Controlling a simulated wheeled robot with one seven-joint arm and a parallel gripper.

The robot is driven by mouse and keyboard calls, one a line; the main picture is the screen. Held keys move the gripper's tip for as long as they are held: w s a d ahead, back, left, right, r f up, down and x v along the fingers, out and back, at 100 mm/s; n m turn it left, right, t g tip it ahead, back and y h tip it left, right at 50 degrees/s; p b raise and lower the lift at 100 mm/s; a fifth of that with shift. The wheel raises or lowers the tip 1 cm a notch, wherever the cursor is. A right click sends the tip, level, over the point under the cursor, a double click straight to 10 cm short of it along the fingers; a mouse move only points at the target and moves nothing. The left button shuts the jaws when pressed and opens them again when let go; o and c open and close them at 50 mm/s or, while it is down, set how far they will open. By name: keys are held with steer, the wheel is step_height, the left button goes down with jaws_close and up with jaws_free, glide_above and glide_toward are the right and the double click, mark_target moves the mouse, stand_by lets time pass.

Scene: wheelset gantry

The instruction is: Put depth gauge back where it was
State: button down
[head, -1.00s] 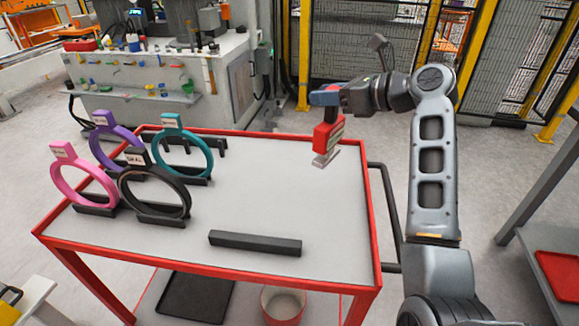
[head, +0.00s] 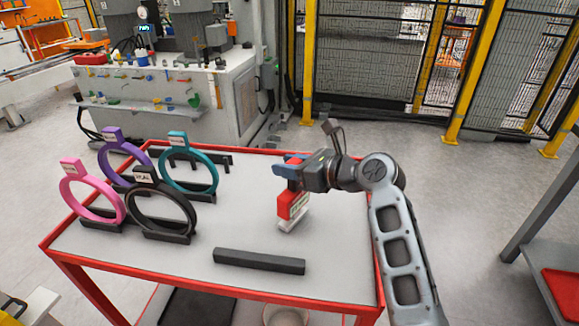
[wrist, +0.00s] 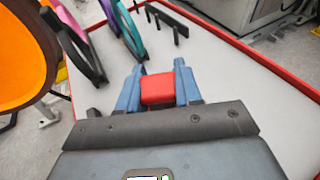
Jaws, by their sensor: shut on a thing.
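The depth gauge (head: 292,206) is a red block with a pale label and a metal foot at its lower end. My gripper (head: 288,168) is shut on its top, and the gauge hangs slightly tilted over the right part of the cart top. I cannot tell whether its foot touches the surface. In the wrist view, the red top of the gauge (wrist: 158,89) sits between the two blue fingers of my gripper (wrist: 158,82); its lower part is hidden.
The red-edged cart (head: 338,285) carries pink (head: 92,192), purple (head: 124,155), teal (head: 188,162) and black (head: 160,205) rings in stands at left. A dark bar (head: 259,261) lies at the front; a dark rack (head: 190,158) stands at the back. The middle is clear.

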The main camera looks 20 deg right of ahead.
steer(key=shift+f, duration=0.4)
steer(key=c, duration=0.8)
jaws_free()
steer(key=v, duration=1.2)
steer(key=shift+b, duration=0.3)
